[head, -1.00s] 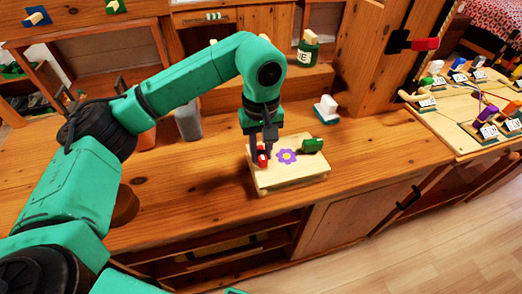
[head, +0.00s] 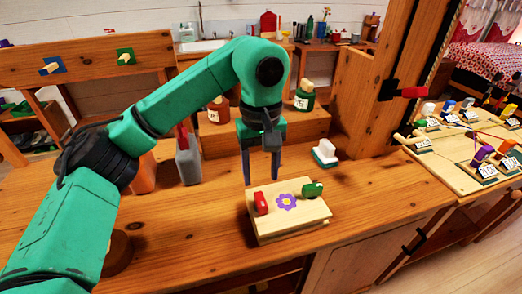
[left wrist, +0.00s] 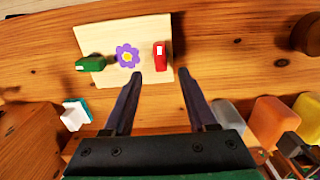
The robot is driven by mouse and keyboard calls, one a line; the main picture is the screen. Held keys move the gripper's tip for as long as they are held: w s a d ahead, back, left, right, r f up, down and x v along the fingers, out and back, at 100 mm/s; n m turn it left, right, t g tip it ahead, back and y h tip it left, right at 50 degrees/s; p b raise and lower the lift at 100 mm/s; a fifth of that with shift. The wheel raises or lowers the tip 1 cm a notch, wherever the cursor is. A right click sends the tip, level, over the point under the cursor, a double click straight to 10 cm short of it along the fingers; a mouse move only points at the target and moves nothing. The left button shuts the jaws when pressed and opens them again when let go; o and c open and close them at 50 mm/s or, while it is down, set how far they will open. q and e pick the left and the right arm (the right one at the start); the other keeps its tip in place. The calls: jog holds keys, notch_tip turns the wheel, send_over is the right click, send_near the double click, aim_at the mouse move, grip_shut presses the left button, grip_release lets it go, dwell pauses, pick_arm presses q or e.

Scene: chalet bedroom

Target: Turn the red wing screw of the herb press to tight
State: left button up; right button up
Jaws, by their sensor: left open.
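The herb press (head: 290,222) is a pale wooden block with a purple flower on top, on the wooden bench. Its red wing screw (head: 261,203) is at the left end and its green wing screw (head: 313,190) is at the right end. My left gripper (head: 261,179) is open and empty, fingers down, above and apart from the red wing screw. In the left wrist view, the red wing screw (left wrist: 160,55) lies ahead of the gap between the fingertips (left wrist: 158,75). Its long side runs up and down there, crosswise to the green one (left wrist: 90,64). My right gripper is not in view.
A white block on a green base (head: 325,153) stands behind the press. A grey container (head: 188,160) and an orange one (head: 143,172) stand near my left arm. The bench right of the press is clear.

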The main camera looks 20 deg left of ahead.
pick_arm(q)
notch_tip(320, 180, up, 6)
jog(key=p, duration=0.1)
jog(key=shift+p, duration=0.3)
jog(key=shift+r, duration=0.1)
